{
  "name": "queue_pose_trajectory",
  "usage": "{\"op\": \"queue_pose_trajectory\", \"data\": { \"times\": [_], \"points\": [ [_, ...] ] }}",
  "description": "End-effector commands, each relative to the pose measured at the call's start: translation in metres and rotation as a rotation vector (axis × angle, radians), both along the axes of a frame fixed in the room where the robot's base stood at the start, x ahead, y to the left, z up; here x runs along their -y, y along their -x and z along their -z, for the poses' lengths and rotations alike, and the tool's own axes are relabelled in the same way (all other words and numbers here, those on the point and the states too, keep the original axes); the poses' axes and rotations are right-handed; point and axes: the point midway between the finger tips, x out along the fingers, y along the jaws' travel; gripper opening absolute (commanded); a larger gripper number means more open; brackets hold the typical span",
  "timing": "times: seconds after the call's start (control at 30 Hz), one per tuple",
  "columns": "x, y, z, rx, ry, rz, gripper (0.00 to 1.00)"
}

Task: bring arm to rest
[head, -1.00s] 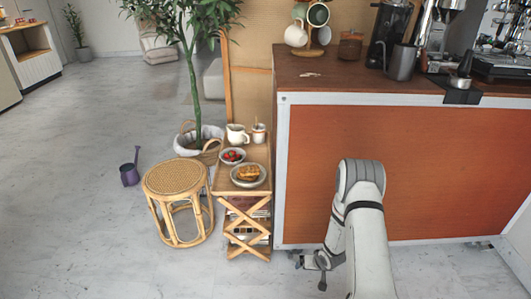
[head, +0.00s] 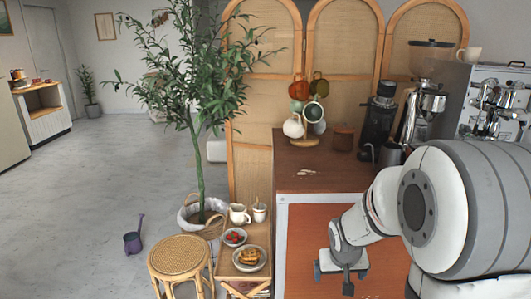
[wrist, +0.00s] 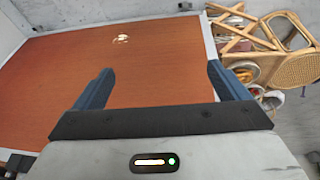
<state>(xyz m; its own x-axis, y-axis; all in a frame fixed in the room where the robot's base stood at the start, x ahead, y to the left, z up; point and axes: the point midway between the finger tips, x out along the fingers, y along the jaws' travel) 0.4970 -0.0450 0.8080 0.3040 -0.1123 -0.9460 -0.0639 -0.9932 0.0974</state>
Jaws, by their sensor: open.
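My gripper (head: 342,268) is in front of the orange-brown front panel (head: 308,222) of the coffee cart in the head view, at the lower right. In the wrist view my gripper (wrist: 163,88) has its two blue-grey fingers spread wide apart, with nothing between them. The panel (wrist: 150,65) fills the space beyond the fingers there. My arm is raised and bent, and its large rounded joint covers the right part of the cart in the head view.
A wooden side table (head: 227,269) with food and a rattan stool (head: 180,257) stand left of the cart. A potted tree (head: 198,150) is behind them. A mug tree (head: 304,142) and grinder (head: 378,125) stand on the counter (head: 300,185). Open floor (head: 80,200) lies at left.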

Motion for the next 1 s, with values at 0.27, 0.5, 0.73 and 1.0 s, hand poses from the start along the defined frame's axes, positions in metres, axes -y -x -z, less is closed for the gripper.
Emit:
{"op": "queue_pose_trajectory", "data": {
  "times": [0.27,0.5,0.73,1.0],
  "points": [
    [-0.019,0.092,-0.138,-0.037,-0.028,-0.01,0.95],
    [-0.036,0.164,-0.203,-0.073,-0.074,-0.044,0.95],
    [-0.044,0.193,-0.218,-0.092,-0.096,-0.062,0.95],
    [-0.044,0.194,-0.217,-0.092,-0.098,-0.063,0.84]
  ]
}}
